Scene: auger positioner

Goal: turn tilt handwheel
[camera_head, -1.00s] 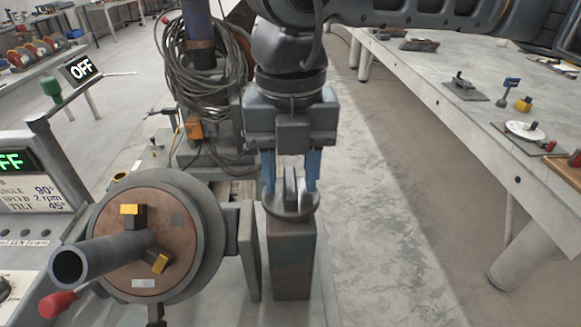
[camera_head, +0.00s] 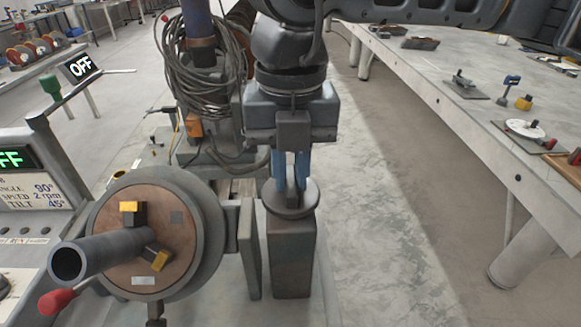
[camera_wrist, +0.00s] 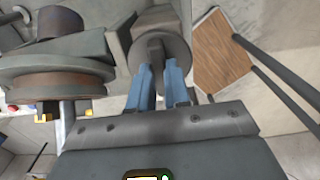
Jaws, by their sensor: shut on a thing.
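The tilt handwheel (camera_head: 291,211) is a grey disc with a raised bar across it, on top of a grey post (camera_head: 290,258) in the head view. It also shows in the wrist view (camera_wrist: 172,52). My gripper (camera_head: 293,182) points down at it, its blue fingers shut on the raised bar. The wrist view shows the fingers (camera_wrist: 160,82) on either side of the bar. The round positioner faceplate (camera_head: 172,222), with yellow-tipped jaws holding a grey pipe (camera_head: 95,257), stands left of the post. The display reads tilt 45°.
A coiled cable (camera_head: 205,75) hangs behind the faceplate. A long workbench (camera_head: 480,115) with small tools runs along the right. The floor between is clear.

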